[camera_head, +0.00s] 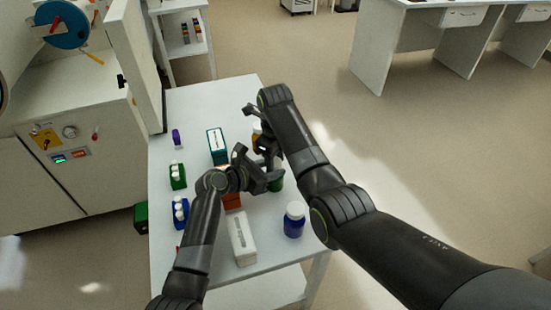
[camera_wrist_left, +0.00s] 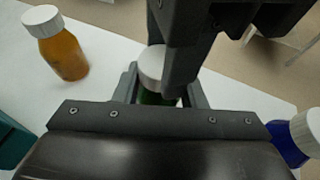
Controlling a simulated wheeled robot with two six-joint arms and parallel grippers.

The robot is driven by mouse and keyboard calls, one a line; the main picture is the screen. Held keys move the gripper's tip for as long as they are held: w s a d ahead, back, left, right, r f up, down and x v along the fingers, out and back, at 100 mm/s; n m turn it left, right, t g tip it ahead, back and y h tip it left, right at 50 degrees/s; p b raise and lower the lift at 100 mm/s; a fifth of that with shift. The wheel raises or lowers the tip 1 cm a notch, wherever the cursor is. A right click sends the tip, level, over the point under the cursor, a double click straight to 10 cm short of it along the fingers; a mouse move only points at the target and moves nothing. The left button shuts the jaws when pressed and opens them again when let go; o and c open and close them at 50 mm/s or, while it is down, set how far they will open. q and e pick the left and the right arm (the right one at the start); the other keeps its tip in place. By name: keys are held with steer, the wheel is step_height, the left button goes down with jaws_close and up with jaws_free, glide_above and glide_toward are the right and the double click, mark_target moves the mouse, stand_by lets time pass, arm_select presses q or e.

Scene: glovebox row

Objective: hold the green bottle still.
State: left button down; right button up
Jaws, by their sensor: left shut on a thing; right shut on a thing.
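The green bottle (camera_head: 277,185) stands on the white table, mostly hidden behind my grippers in the head view. In the left wrist view its green body (camera_wrist_left: 150,97) shows between my left fingers, under a white cap (camera_wrist_left: 152,62). My left gripper (camera_head: 270,181) is shut on the bottle's body from the side. My right gripper (camera_head: 272,160) reaches down from above and is shut at the white cap; its dark fingers (camera_wrist_left: 172,75) overlap the cap in the left wrist view. The bottle looks about upright.
An amber bottle (camera_wrist_left: 62,50) stands close by, and a blue bottle (camera_head: 294,222) stands nearer the front edge. Small vial racks (camera_head: 177,182) line the left side.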

arm_select(q)
steer(key=shift+s+f, duration=0.15)
steer(key=shift+f, duration=0.35)
arm_select(e)
steer(key=shift+a, duration=0.25)
arm_select(q)
steer(key=shift+a, duration=0.15)
arm_select(e)
steer(key=o, duration=1.1)
steer(key=shift+d+r, duration=0.2)
steer(key=shift+r, duration=2.05)
arm_select(q)
steer(key=c, duration=1.1)
jaws_free()
steer(key=shift+c, duration=0.2)
steer(key=o, duration=0.3)
steer(key=shift+w, duration=0.25)
arm_select(e)
steer(key=shift+w+a+f, duration=0.1)
steer(key=shift+w+f, duration=0.05)
arm_select(q)
steer(key=shift+r, duration=0.15)
